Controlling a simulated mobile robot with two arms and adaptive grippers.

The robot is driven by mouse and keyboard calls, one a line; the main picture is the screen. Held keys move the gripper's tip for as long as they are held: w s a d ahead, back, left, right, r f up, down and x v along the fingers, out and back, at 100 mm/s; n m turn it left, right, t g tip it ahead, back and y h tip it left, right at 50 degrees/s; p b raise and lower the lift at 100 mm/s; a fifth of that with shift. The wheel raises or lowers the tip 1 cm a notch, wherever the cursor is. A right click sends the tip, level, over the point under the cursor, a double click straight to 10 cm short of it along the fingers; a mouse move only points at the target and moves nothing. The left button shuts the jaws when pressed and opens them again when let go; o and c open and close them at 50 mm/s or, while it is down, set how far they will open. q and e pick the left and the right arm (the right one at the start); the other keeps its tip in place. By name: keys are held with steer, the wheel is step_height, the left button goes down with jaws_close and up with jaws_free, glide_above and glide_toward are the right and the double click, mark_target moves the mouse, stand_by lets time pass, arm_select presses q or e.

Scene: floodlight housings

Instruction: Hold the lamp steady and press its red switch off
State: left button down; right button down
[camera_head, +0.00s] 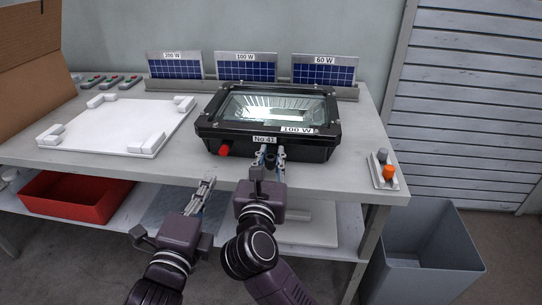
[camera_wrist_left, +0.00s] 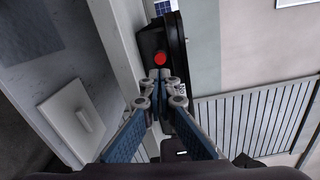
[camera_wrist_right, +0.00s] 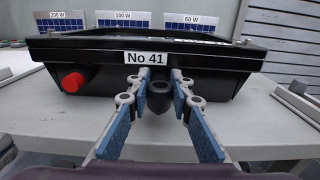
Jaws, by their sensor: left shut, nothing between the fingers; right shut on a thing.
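The black lamp (camera_head: 265,118), labelled "No 41" and "100 W", lies on the table with its glass up; its inside looks bright. Its red switch (camera_head: 224,150) sticks out of the front face, left of the label; it also shows in the left wrist view (camera_wrist_left: 160,58) and right wrist view (camera_wrist_right: 73,82). My right gripper (camera_head: 270,153) is shut on a dark round knob (camera_wrist_right: 158,97) at the lamp's front, below the label. My left gripper (camera_head: 209,180) is shut and empty, in front of the table edge, below and apart from the switch.
A white tray with corner blocks (camera_head: 110,127) lies left of the lamp. Solar panels (camera_head: 245,69) stand behind it. A small plate with an orange and a grey button (camera_head: 388,172) is at the right. A red bin (camera_head: 75,198) sits on the lower shelf; a grey bin (camera_head: 425,240) stands at right.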

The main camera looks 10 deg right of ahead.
mark_target(224, 150)
arm_select(q)
steer(key=shift+w+d+f+m+g+h, duration=0.15)
steer(key=shift+w+m+g+h, duration=0.55)
steer(key=shift+w+m+h, duration=2.4)
steer(key=shift+s+d+r+m+g+h, duration=0.1)
steer(key=shift+s+d+m+g+h, duration=0.9)
steer(key=shift+m, duration=4.65)
steer(key=shift+w+a+f+m+g+h, duration=0.1)
steer(key=shift+w+a+m+g+h, duration=0.35)
steer(key=shift+w+m+h, duration=2.9)
steer(key=shift+s+m+y, duration=0.65)
steer(key=shift+s+m, duration=0.35)
steer(key=shift+s, duration=0.2)
